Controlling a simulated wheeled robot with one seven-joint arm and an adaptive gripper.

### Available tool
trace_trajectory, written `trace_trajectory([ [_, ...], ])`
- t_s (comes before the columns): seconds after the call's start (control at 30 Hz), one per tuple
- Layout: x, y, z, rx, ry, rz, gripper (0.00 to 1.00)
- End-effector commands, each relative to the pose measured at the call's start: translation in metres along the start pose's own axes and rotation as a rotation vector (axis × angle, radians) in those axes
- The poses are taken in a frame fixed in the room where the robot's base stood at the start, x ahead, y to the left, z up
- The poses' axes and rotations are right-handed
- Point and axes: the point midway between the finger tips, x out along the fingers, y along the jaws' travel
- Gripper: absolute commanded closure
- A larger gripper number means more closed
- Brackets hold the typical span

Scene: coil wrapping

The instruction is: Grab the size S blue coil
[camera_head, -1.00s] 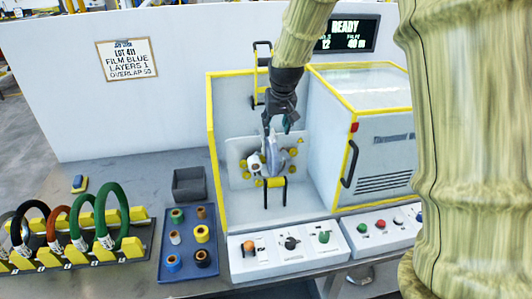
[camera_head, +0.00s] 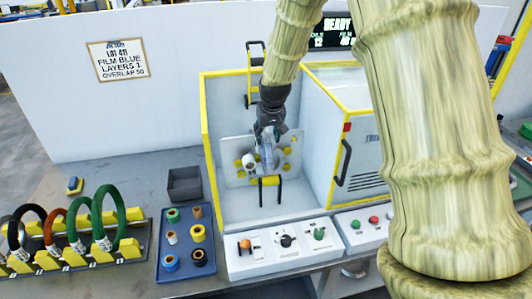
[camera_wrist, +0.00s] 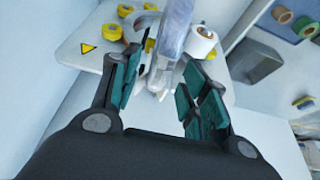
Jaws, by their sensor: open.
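A pale blue-grey, ring-like piece (camera_head: 266,160), perhaps the wrapped coil, stands in the open bay of the wrapping machine; its size mark cannot be read. In the wrist view this piece (camera_wrist: 174,35) is seen edge-on, between and beyond my fingers. My gripper (camera_head: 267,139) is at the top of it. In the wrist view my gripper (camera_wrist: 160,95) is open, with teal pads on both sides of the piece and gaps between. The lower part of the piece is partly hidden.
A rack (camera_head: 75,262) of several black, reddish and green coils stands left. A blue tray (camera_head: 186,242) holds film rolls beside a grey bin (camera_head: 186,184). The white machine wall and yellow frame (camera_head: 212,150) stand close around my gripper. A white roll (camera_wrist: 202,38) is near the piece.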

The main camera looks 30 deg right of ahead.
Motion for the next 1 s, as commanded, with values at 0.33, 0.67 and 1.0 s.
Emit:
trace_trajectory([
  [0.33, 0.03, -0.001, 0.001, 0.001, -0.001, 0.0, 0.55],
  [0.67, 0.036, -0.001, 0.001, 0.001, 0.0, 0.0, 0.55],
  [1.0, 0.036, -0.001, 0.001, 0.001, 0.0, 0.0, 1.0],
])
